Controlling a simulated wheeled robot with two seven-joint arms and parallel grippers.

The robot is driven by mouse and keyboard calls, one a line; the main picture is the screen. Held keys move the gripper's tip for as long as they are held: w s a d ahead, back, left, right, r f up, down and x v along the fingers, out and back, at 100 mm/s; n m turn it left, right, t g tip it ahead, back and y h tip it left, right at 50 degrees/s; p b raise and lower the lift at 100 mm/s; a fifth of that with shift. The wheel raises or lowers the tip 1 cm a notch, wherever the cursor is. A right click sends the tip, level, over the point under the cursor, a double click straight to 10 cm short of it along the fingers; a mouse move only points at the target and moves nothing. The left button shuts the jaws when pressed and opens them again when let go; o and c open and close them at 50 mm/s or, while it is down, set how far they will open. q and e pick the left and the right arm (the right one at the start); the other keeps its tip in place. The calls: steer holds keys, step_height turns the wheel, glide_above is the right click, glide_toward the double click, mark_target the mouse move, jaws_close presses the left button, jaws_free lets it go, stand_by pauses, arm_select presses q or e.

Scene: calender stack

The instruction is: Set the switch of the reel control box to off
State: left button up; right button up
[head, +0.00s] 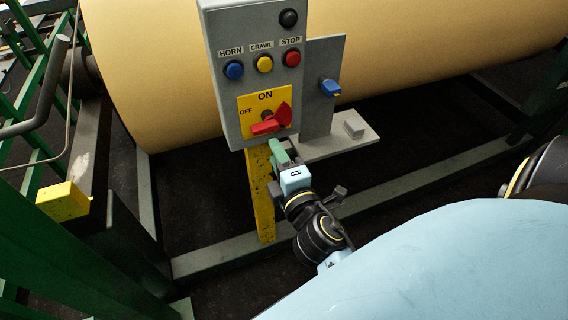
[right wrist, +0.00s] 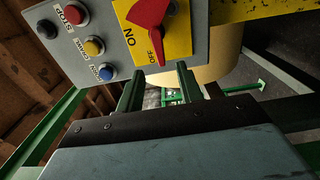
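The grey reel control box (head: 225,110) stands upright in the middle of the head view. Its yellow plate (head: 247,104) is marked ON at the top and OFF at the left. The red switch handle (head: 267,125) on that plate slants from lower left to upper right; its exact setting is hard to tell. In the right wrist view the red handle (right wrist: 150,12) shows at the top, beside the ON and OFF words. My right gripper (head: 283,151) is just below the box's lower edge. Its two green fingers (right wrist: 158,82) are apart and empty. My left gripper is out of view.
Blue, yellow and red buttons (head: 264,64) and a black knob (head: 288,18) sit above the switch. A grey bracket (head: 322,110) with a blue part (head: 331,88) stands right of the box. A yellow post (head: 261,190) supports the box before a large cream roll (head: 150,70).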

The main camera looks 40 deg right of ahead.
steer(key=shift+b+v, duration=0.45)
steer(key=shift+v, duration=1.35)
steer(key=s+a+f+m+g+y+b, duration=0.1)
steer(key=s+a+f+m+g+b, duration=0.15)
steer(key=f, duration=1.05)
steer(key=s+a+f+m+g+y+b, duration=0.1)
steer(key=s+f+g+y, duration=0.15)
steer(key=f, duration=1.15)
steer(key=s+a+f+m+g+y+b, duration=0.1)
steer(key=s+a+f+m+g+b, duration=0.15)
steer(key=f, duration=1.05)
steer(key=s+d+f+m+g+b, duration=0.2)
steer(key=s+d+f+m+g, duration=0.1)
steer(key=s+f, duration=0.8)
steer(key=s+d+f+m+g+b, duration=0.2)
steer(key=s+d+f+m+g, duration=0.2)
steer(key=s+f, duration=0.7)
steer(key=s+g, duration=0.2)
steer(key=shift+s+f, duration=0.3)
steer(key=shift+f, duration=0.05)
steer(key=shift+s+d+h, duration=0.1)
steer(key=shift+d+h, duration=0.05)
steer(key=shift+h, duration=0.1)
